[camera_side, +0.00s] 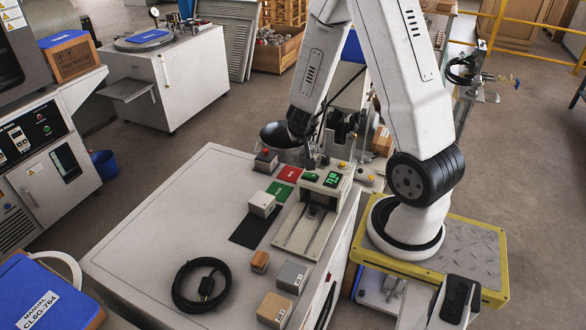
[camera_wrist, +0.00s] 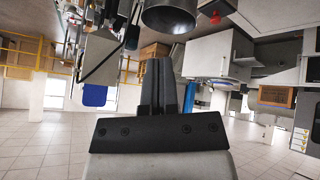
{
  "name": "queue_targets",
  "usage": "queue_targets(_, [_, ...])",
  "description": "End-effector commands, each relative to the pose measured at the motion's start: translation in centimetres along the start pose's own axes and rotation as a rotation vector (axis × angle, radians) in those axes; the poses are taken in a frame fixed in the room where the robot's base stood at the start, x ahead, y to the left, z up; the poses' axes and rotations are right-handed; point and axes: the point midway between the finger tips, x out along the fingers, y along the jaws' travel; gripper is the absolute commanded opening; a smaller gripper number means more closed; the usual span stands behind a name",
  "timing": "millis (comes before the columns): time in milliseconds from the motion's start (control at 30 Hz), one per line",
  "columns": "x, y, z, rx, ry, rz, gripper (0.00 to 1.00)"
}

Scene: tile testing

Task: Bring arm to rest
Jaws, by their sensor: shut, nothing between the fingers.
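My arm reaches up and over from its base at the right in the side view, with its forearm slanting down to a dark wrist (camera_side: 300,122) beside a metal pot (camera_side: 283,140). My gripper (camera_wrist: 160,65) shows in the wrist view with its two dark fingers together and nothing between them. It is apart from the pot, which also shows at the top of the wrist view (camera_wrist: 168,14). In the side view the fingers are too small and dark to make out clearly.
The white bench (camera_side: 150,235) holds a testing device (camera_side: 322,182), red (camera_side: 290,173), green (camera_side: 279,191) and black (camera_side: 250,231) pads. A pale block (camera_side: 262,204), wooden block (camera_side: 260,261), grey block (camera_side: 292,276), brown block (camera_side: 274,309) and black cable coil (camera_side: 181,292) lie there. The bench's left is clear.

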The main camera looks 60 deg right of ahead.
Motion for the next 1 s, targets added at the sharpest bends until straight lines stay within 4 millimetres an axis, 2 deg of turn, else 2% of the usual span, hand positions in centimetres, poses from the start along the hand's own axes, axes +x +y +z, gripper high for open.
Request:
queue_targets(33, [-1.2, -2.0, -0.2, -0.031, 0.011, -0.075, 0.0])
queue_targets(200, [-5.5, -7.6, 0.8, -0.14, -0.007, -0.3, 0.0])
queue_targets(400, [-10.9, -12.0, 3.8, -0.304, -0.082, -0.494, 0.0])
queue_targets(567, [-14.9, -13.4, 7.0, -0.456, -0.162, -0.58, 0.0])
queue_targets(700, [-17.5, -13.3, 9.5, -0.583, -0.225, -0.599, 0.0])
queue_targets(800, [-18.7, -12.9, 10.8, -0.652, -0.254, -0.592, 0.0])
queue_targets(1000, [-19.7, -12.2, 11.8, -0.719, -0.28, -0.57, 0.0])
